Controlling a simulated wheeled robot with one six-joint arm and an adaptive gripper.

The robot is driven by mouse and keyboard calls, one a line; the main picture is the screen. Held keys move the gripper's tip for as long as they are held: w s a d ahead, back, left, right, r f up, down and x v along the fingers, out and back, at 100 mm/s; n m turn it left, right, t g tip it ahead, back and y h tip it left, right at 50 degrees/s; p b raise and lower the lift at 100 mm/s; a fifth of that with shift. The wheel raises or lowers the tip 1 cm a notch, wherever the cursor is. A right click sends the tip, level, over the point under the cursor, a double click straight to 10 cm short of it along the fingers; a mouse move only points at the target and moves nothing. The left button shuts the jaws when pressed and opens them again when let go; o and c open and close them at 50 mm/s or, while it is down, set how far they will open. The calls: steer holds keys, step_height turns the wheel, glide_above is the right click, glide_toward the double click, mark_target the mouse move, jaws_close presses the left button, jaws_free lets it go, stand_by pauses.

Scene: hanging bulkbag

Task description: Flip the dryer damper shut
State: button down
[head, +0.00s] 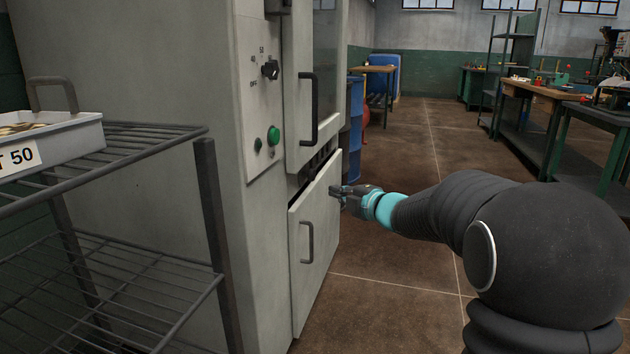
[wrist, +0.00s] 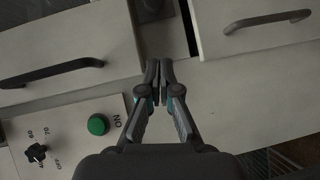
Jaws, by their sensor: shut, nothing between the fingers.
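The dryer is a tall grey cabinet (head: 190,90) with an upper windowed door (head: 297,80) and a lower panel (head: 316,215), each with a dark handle. The lower panel leans out at its top, leaving a dark gap with slats above it. I take this panel for the damper, but no label shows it. My gripper (head: 337,191) is shut and empty, at the panel's upper right corner. In the wrist view my gripper (wrist: 160,69) shows with its fingertips together near the dark gap between the two panels; I cannot tell whether they touch.
A control face with a green button (head: 273,136) and a black knob (head: 270,69) is left of the doors. A wire rack (head: 130,165) with a grey tray (head: 60,135) stands at left. A blue drum (head: 355,115) is behind.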

steer(key=shift+s+a+r+n, duration=0.1)
steer(key=shift+a+r+n, duration=0.1)
steer(key=shift+n, duration=0.1)
steer(key=x, duration=0.4)
steer(key=w+d+x, duration=0.1)
steer(key=x, duration=0.3)
steer(key=d+x, duration=0.1)
steer(key=x, duration=0.3)
steer(key=shift+w+a+f, duration=0.15)
steer(key=shift+w, duration=0.4)
